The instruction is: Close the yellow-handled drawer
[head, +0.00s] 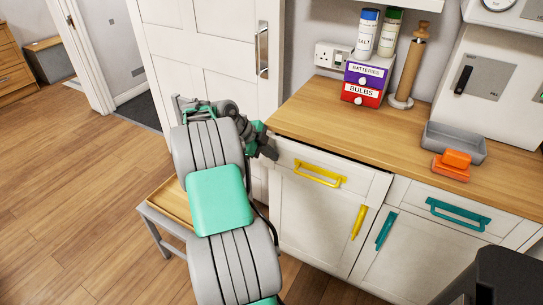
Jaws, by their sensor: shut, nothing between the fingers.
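The yellow-handled drawer (345,188) is the upper left drawer of the white cabinet under the wooden counter. Its yellow bar handle (318,175) runs across its front. A thin dark gap shows between the counter and the top of the drawer front, which seems to stand out slightly; how far is hard to tell. My gripper (270,152) is shut and empty. It is at the drawer front's upper left corner, left of the handle. Whether it touches the front cannot be told. My arm hides part of the area left of the cabinet.
A teal-handled drawer (458,211) is to the right. Cabinet doors with yellow and teal handles are below. A grey tray (454,143), an orange sponge-like item (452,166) and small labelled drawers (364,83) stand on the counter. A low wooden bench (168,204) is beside my arm. Open floor is left.

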